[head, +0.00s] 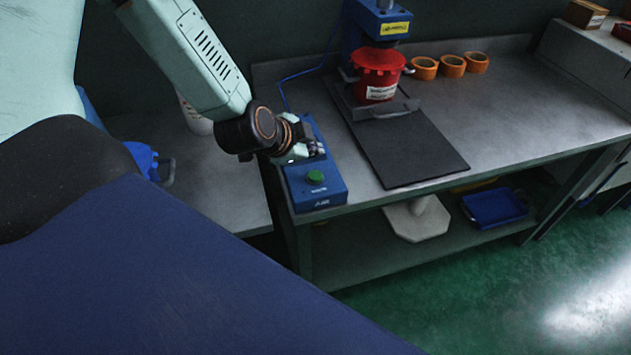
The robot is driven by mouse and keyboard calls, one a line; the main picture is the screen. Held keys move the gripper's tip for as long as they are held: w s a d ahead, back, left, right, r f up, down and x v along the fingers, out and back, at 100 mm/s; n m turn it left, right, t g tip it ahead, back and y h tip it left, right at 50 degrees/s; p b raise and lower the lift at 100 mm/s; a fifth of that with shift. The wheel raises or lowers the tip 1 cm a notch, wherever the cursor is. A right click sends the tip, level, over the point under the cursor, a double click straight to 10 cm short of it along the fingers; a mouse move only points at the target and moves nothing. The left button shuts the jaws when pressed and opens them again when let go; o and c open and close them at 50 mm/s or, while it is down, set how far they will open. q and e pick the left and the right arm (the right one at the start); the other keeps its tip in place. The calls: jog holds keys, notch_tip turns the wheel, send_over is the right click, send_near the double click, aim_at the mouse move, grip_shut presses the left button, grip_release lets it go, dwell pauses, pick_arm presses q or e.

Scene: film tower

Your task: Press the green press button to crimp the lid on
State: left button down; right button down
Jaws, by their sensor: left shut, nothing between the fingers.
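The green press button (314,177) sits on top of a blue control box (322,198) at the front left corner of the metal workbench. My left gripper (318,151) is shut and empty, just behind the button and over the far part of the box. I cannot tell how high it is above the box. The blue press (362,32) stands at the back with a yellow label. A red pail with a red lid (378,60) stands under the press, at the far end of a dark slide board (412,150). My right gripper is not in view.
Several orange tape rolls (452,66) stand right of the pail. A blue cable (300,76) runs behind the box. A blue tray (494,207) lies on the lower shelf. The bench top right of the board is clear.

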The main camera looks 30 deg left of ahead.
aim_at(312, 177)
pick_arm(q)
jog(key=shift+s+a+f+b, duration=0.1)
jog(key=shift+s+f+b, duration=0.05)
jog(key=shift+f+b, duration=0.7)
notch_tip(312, 177, down, 2)
jog(key=shift+b, duration=0.7)
jog(key=shift+w+f+b, duration=0.2)
jog(key=shift+f+b, duration=0.1)
jog(key=shift+f, duration=0.2)
jog(key=shift+s+r, duration=0.1)
jog(key=shift+s, duration=0.05)
jog(key=shift+f, duration=0.2)
